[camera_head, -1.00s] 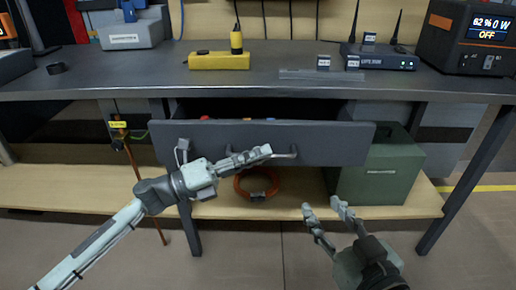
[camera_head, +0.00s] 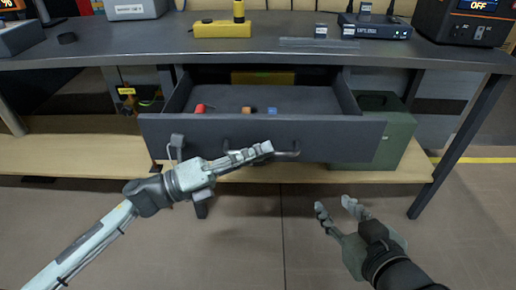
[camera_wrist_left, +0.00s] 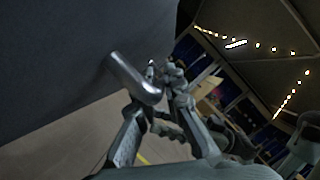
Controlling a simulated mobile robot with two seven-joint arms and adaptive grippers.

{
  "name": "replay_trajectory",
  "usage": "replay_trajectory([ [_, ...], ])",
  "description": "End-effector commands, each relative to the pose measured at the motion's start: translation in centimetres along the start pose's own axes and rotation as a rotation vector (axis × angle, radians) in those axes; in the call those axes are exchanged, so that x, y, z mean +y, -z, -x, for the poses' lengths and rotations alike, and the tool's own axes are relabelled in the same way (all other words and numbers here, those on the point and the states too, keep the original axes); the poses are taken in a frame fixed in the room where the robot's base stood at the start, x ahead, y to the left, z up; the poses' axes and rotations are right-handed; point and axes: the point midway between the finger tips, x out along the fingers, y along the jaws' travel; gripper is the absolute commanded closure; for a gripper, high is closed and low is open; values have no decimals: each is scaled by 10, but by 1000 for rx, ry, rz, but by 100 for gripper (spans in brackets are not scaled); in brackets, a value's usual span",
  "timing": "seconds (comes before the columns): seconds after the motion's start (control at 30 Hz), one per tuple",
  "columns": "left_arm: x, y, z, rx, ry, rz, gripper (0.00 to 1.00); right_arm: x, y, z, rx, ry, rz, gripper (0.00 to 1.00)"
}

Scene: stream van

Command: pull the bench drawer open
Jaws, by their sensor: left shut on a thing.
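The bench drawer (camera_head: 350,139) is pulled well out below the dark bench top, and its inside shows. A few small items lie in it: a red one (camera_head: 200,108), an orange one (camera_head: 246,110) and a blue one (camera_head: 271,111). My left gripper (camera_head: 266,150) is at the drawer's bar handle (camera_head: 290,155). In the left wrist view its fingers (camera_wrist_left: 160,95) are shut on the metal handle (camera_wrist_left: 135,78). My right gripper (camera_head: 335,207) is open and empty, in front of and below the drawer's right part.
The bench top (camera_head: 130,54) carries a yellow block (camera_head: 222,29), a router (camera_head: 375,28) and a power unit (camera_head: 465,22). A green box (camera_head: 395,140) stands on the wooden lower shelf (camera_head: 70,152), right of the drawer. The floor in front is clear.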

Motion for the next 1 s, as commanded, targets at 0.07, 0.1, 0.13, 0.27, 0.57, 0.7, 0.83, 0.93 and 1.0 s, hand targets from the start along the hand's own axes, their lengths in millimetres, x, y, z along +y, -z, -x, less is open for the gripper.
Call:
replay_trajectory([
  [0.07, 1, 0, 0, -1, -1, 0, 100, 0, 0, 0, 0, 0, 0, 60],
  [0.1, 1, 0, 0, -1, -1, 0, 100, 0, 0, 0, 0, 0, 0, 60],
  [0.13, 1, 0, 0, -1, -1, 0, 100, 0, 0, 0, 0, 0, 0, 60],
  [0.27, 1, 0, 0, -1, -1, 1, 81, 0, 0, 0, 1, 0, 0, 60],
  [0.57, 1, 0, 2, -1, -1, 1, 81, 0, 0, 0, 1, 0, 0, 60],
  [0.7, 2, 0, 15, 0, -4, 2, 81, 0, 0, 0, 1, 0, 0, 60],
  [0.83, 2, 0, 41, -1, -7, 2, 81, 0, 0, 0, 1, 0, 0, 60],
  [0.93, 2, 1, 63, 0, -6, 3, 81, 0, 0, 0, 2, 1, -1, 60],
  [1.0, 2, 1, 78, 0, -5, 4, 81, 0, 0, 0, 2, 0, -1, 60],
])
